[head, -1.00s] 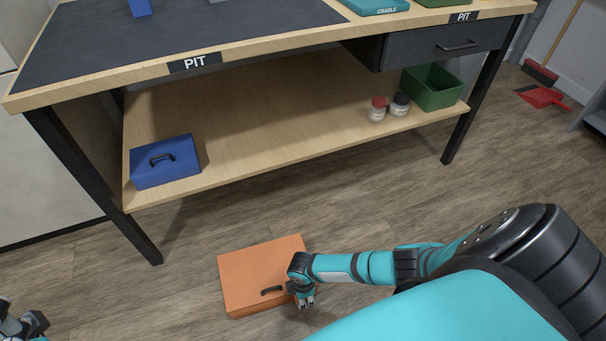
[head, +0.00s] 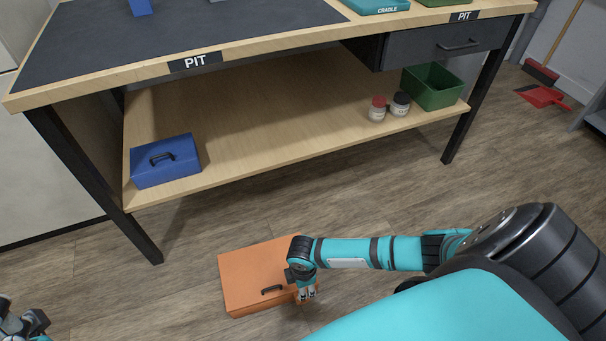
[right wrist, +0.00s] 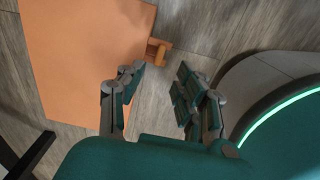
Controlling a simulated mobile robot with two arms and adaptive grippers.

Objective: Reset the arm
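My right arm reaches in from the right in the head view, its gripper (head: 307,294) pointing down at the right edge of an orange case (head: 252,270) on the floor. In the right wrist view my right gripper (right wrist: 158,85) has its fingers apart, with bare floor between them. The orange case (right wrist: 85,60) lies beyond the fingers there, with a small orange latch (right wrist: 158,50) at its edge, just past the fingertips. My left gripper (head: 22,325) shows only in part at the lower left corner; its fingers are not clear.
A workbench with a dark mat (head: 190,35) stands ahead. Its lower shelf (head: 270,120) holds a blue case (head: 165,161), two small jars (head: 389,107) and a green bin (head: 434,87). A red dustpan (head: 543,96) lies at the right. The floor between bench and orange case is clear.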

